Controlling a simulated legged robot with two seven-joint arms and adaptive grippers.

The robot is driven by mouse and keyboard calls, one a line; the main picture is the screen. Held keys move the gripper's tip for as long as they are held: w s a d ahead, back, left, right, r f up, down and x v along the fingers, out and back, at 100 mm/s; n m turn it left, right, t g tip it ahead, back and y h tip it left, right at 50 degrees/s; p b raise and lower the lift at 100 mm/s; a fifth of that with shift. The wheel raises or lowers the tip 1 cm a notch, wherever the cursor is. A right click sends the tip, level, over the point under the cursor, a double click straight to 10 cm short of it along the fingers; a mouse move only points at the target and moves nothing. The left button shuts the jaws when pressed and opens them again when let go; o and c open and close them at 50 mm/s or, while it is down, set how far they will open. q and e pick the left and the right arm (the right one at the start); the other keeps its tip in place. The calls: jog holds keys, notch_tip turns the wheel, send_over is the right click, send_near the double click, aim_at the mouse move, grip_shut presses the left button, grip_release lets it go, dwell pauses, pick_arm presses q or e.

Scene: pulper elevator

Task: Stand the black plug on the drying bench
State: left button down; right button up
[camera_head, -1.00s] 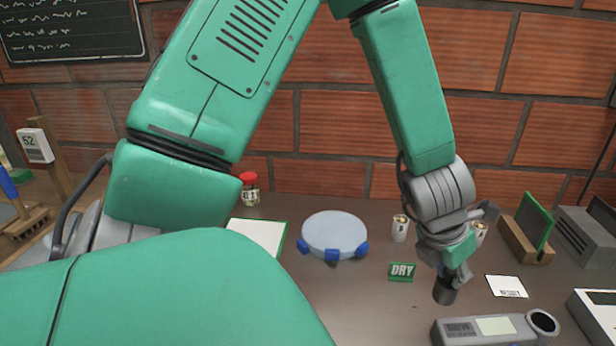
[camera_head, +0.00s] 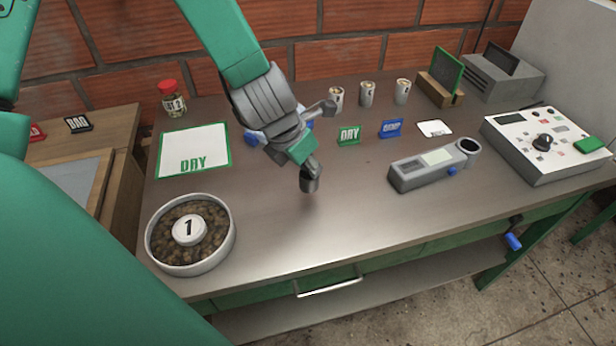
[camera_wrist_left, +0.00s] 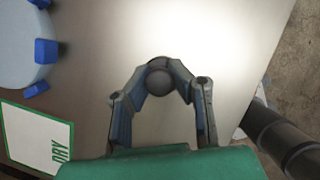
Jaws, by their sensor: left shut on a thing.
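My left gripper (camera_head: 306,166) is shut on a dark grey-black cylinder, the black plug (camera_head: 310,182). The plug hangs below the fingers, roughly upright, over the middle of the metal-topped bench (camera_head: 330,230). It seems to be a little above the surface; the exact gap is hard to tell. In the left wrist view, the plug (camera_wrist_left: 159,82) shows as a round dark end between the fingertips (camera_wrist_left: 160,68), with bare bench top around it. My right gripper is not in view.
A green-edged DRY mat (camera_head: 195,148) and a dish of beans marked 1 (camera_head: 190,235) are on the left. A grey meter (camera_head: 430,165) and control box (camera_head: 545,140) are right. The front middle is clear.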

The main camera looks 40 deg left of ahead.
aim_at(304, 175)
pick_arm(q)
jog(key=f, duration=0.3)
jog(key=shift+s+a+f+b, duration=0.15)
jog(key=shift+a+f+b, duration=0.15)
jog(key=shift+b, duration=0.1)
jog(key=shift+f, duration=0.1)
jog(key=shift+d, duration=0.45)
jog(key=c, duration=1.5)
grip_release()
jog(key=shift+f, duration=0.1)
jog(key=shift+a, duration=0.25)
jog(key=shift+a, duration=0.1)
